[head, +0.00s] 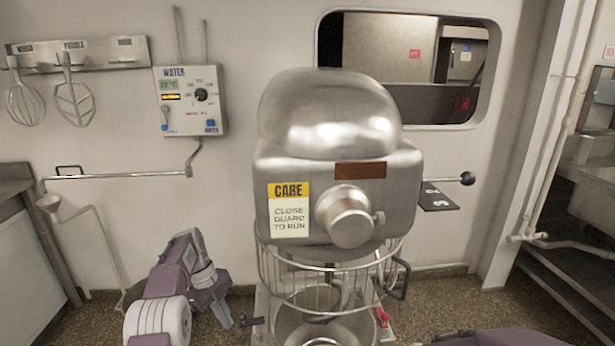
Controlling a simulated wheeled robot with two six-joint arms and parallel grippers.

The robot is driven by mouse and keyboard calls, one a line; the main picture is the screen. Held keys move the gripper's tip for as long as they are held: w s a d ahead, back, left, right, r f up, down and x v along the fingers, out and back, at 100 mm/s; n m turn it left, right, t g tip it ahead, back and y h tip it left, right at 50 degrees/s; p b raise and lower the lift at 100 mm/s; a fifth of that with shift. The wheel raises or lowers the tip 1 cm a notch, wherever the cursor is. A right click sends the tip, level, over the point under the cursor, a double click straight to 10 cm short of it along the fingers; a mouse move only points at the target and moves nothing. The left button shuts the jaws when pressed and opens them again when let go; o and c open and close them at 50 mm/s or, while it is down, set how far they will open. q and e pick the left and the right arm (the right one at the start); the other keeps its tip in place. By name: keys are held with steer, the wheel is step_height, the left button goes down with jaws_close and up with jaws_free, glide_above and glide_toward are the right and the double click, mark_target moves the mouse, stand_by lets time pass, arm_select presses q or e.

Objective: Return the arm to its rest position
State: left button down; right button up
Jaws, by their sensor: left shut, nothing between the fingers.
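My left arm comes in at the bottom left, purple and white, bent in front of the mixer. My left gripper (226,318) points down beside the mixer's lower left side, shut and empty. It looks apart from the bowl guard, though the gap is hard to judge. A bit of my right arm (490,341) shows at the bottom edge; its gripper is out of view.
A large steel mixer (345,175) stands in the middle, with a wire guard (275,265) around its bowl (325,328). A water panel (190,100) and a swing pipe (120,176) are on the wall. A counter (30,265) is at left, shelves (570,275) at right.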

arm_select(q)
steer(key=s+d+r+n+p, duration=0.1)
steer(key=s+d+r+p, duration=0.15)
steer(key=r, duration=0.45)
steer(key=s+d+r+n+y+p, duration=0.1)
steer(key=s+d+r+p, duration=0.1)
steer(key=s+r+p, duration=0.35)
steer(key=s+d+r+n+p, duration=0.1)
steer(key=d+r+p, duration=0.1)
steer(key=r, duration=0.7)
steer(key=s+a+f+n+t+y+p, duration=0.1)
steer(key=s+f+n, duration=0.3)
steer(key=s+n, duration=0.4)
steer(key=s+f+n+t+y+p, duration=0.1)
steer(key=s+f+n+p, duration=0.1)
steer(key=s+n, duration=0.6)
steer(key=f+n, duration=0.1)
steer(key=n, duration=0.4)
steer(key=shift+s+a+f+n+t, duration=0.3)
steer(key=shift+s+a+f, duration=0.05)
steer(key=shift+f, duration=0.05)
